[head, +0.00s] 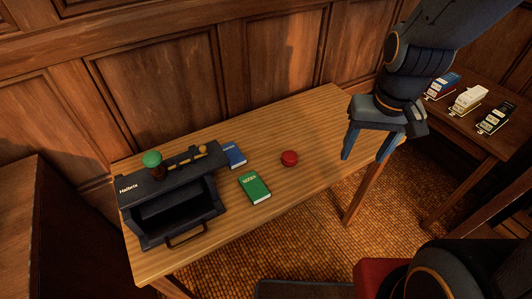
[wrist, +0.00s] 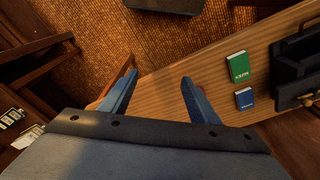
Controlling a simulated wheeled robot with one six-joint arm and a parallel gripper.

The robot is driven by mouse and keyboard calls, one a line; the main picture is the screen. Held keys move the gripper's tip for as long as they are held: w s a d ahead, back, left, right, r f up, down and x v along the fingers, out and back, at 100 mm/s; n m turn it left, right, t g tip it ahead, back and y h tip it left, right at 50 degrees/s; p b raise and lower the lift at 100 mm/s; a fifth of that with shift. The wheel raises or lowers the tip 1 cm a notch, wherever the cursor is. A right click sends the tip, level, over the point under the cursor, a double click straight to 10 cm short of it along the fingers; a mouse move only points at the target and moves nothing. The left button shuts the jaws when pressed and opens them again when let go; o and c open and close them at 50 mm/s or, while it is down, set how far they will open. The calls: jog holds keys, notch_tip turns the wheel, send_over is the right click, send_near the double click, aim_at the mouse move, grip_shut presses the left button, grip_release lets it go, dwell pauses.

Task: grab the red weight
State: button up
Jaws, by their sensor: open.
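The red weight (head: 289,158) is a small round piece lying on the wooden table (head: 225,213), right of the green book, in the head view.
A green book (head: 254,187) and a blue book (head: 233,154) lie left of the weight. A dark box with an open drawer (head: 180,232) and a green knob stands at the table's left end. A side table (head: 468,133) at right holds blue, white and black items. Wood panelling runs behind.

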jog(key=shift+o, duration=0.2)
jog(key=w+a+f+m+b, duration=0.3)
jog(key=w+a+m, duration=0.3)
jog(key=w+m, duration=0.2)
jog(key=shift+f+m+g, duration=0.3)
jog(key=shift+f, duration=0.5)
jog(key=m+b, duration=0.4)
jog(key=m, duration=0.7)
send_over(290, 155)
jog(key=shift+g, duration=0.4)
jog(key=f, duration=0.6)
jog(key=shift+s+d+f, duration=0.1)
jog(key=shift+d+f, duration=0.05)
jog(key=shift+d, duration=0.1)
jog(key=shift+a+f+m, duration=0.15)
jog(key=shift+f+m, duration=0.25)
jog(key=shift+f, duration=0.15)
jog(key=shift+a+f+p, duration=0.1)
jog(key=shift+f+p, duration=0.6)
jog(key=shift+f, duration=2.75)
jog(key=c, duration=1.6)
